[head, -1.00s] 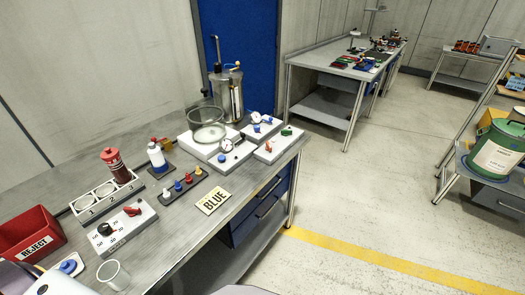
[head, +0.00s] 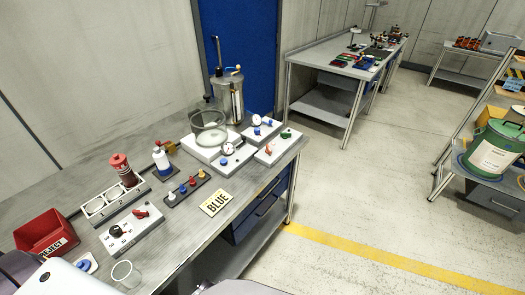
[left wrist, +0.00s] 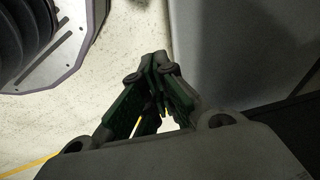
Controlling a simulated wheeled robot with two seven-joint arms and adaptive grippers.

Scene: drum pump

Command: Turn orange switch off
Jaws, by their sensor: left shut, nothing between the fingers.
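In the head view, a white switch box (head: 279,147) sits at the right end of the long grey workbench (head: 175,262). It carries an orange-red switch (head: 268,149) and a green switch (head: 286,135). Another white panel (head: 132,229) near the bench's front left has a red switch (head: 141,213) and a black knob (head: 115,231). The switch positions are too small to read. My left gripper (left wrist: 158,62) is shut and empty in the left wrist view, above the floor and away from the switches. My right gripper is in neither view.
A glass jar (head: 208,127), a metal drum (head: 229,97), a bottle (head: 161,158) and a row of small coloured pegs (head: 183,189) stand on the bench. A red reject bin (head: 46,234) and a clear cup (head: 126,274) are at the front left.

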